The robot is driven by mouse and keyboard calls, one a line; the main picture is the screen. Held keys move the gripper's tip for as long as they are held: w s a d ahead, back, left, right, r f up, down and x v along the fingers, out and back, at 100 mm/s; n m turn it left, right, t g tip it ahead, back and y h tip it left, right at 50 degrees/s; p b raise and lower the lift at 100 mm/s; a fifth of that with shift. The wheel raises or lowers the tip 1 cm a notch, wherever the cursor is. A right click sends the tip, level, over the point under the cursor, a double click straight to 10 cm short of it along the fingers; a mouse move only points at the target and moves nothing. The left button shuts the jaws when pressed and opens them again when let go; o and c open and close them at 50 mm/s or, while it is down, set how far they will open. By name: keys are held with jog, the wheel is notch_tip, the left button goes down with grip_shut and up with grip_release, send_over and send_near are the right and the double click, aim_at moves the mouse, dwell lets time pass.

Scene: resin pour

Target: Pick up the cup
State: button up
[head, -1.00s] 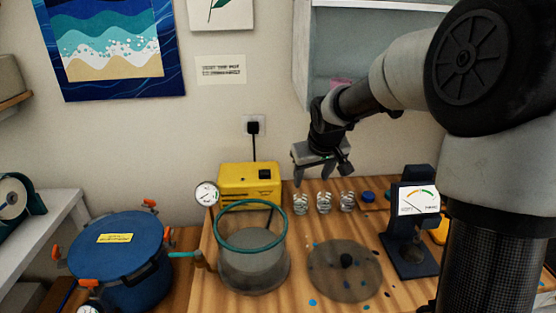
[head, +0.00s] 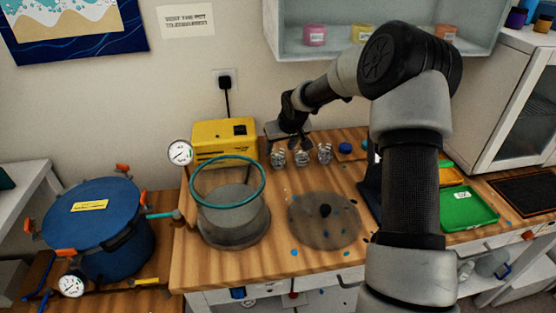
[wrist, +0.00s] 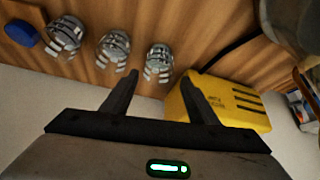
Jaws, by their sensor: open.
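Three small clear cups with pale markings stand in a row on the wooden bench: the left cup (head: 278,158), the middle cup (head: 302,156) and the right cup (head: 325,153). My gripper (wrist: 159,78) is open and empty above the back of the bench. In the wrist view the cup nearest the yellow box (wrist: 158,62) shows just beyond the gap between the fingertips, apart from them. The other two cups (wrist: 113,46) (wrist: 66,34) lie to its left. In the head view my gripper (head: 292,141) is just above the row, and its fingers are hard to make out.
A yellow box (head: 224,141) stands left of the cups, and a blue lid (head: 345,147) lies right of them. A clear chamber with a teal rim (head: 228,206) and a round speckled lid (head: 323,232) are in front. A blue pot (head: 98,235) stands far left.

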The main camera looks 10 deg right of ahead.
aim_at(278, 152)
jog(key=shift+x, duration=2.65)
jog(key=shift+d, duration=0.15)
jog(key=c, duration=0.8)
